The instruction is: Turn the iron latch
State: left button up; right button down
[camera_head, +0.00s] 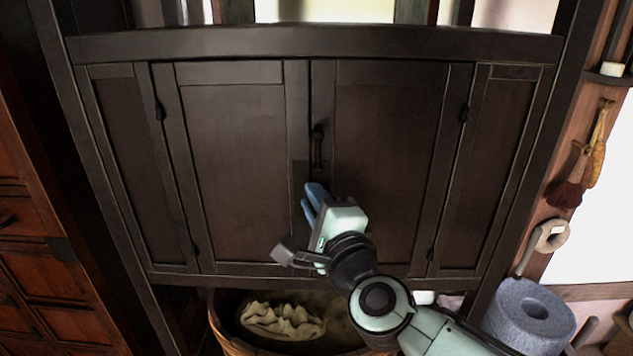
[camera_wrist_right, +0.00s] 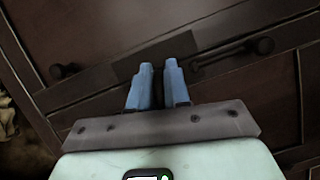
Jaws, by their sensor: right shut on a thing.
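The iron latch is at the seam of two dark cabinet doors; a dark piece of it (camera_wrist_right: 158,92) shows between my fingers in the wrist view. Its flat dark plate (camera_wrist_right: 152,58) lies just past the fingertips. My right gripper (camera_head: 313,192) has blue fingers and is shut on the latch, its tips at the door front. In the wrist view the two fingers (camera_wrist_right: 160,72) stand a small gap apart. Most of the latch is hidden by the fingers in the head view. My left gripper is not in view.
A dark pull handle (camera_head: 317,146) sits above the gripper on the door seam. The doors look closed. A basket (camera_head: 222,330) with pale cloth (camera_head: 283,320) is below. A grey-blue round stone (camera_head: 528,316) stands at right; a brush (camera_head: 568,190) hangs on the wall.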

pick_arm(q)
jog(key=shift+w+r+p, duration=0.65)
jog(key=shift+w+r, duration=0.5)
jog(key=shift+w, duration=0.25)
pick_arm(e)
jog(key=shift+n+g, duration=0.5)
jog(key=shift+n, duration=0.7)
jog(key=shift+f, duration=0.1)
jog(key=c, duration=1.2)
grip_release()
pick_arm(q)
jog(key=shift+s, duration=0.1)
pick_arm(e)
jog(key=v, duration=1.3)
jog(key=shift+s, duration=0.25)
